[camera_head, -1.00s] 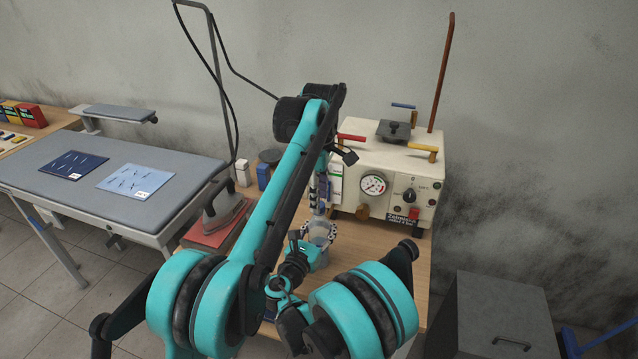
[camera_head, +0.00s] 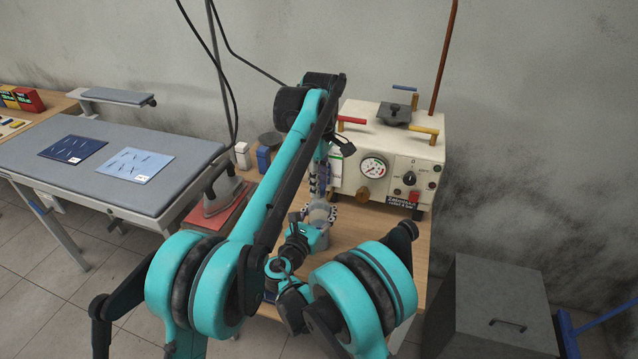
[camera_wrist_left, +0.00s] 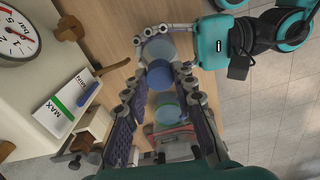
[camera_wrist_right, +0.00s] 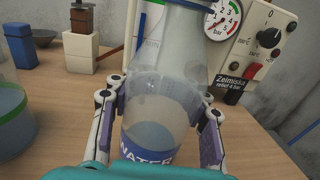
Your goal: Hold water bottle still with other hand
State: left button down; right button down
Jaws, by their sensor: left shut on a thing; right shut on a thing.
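A clear water bottle (camera_wrist_right: 150,95) with a dark blue label stands upright on the wooden table (camera_wrist_right: 265,150). My right gripper (camera_wrist_right: 162,92) is shut around its body, one finger on each side. It also shows in the head view (camera_head: 320,212). The bottle's blue cap (camera_wrist_left: 160,74) shows from above in the left wrist view. My left gripper (camera_wrist_left: 161,80) points down at the bottle's top and is shut on the cap, a finger on either side.
A cream machine (camera_head: 392,155) with a pressure gauge stands just behind the bottle. A green-rimmed clear container (camera_wrist_right: 12,115) is left of the bottle. A grey cabinet (camera_head: 495,310) is at the right.

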pick_arm(q)
jog(key=m, duration=1.1)
jog(key=shift+m, duration=0.4)
jog(key=m, duration=1.1)
jog(key=c, duration=1.2)
grip_release()
jog(key=shift+o, duration=0.2)
notch_tip(320, 180, up, 7)
jog(key=shift+r, duration=0.2)
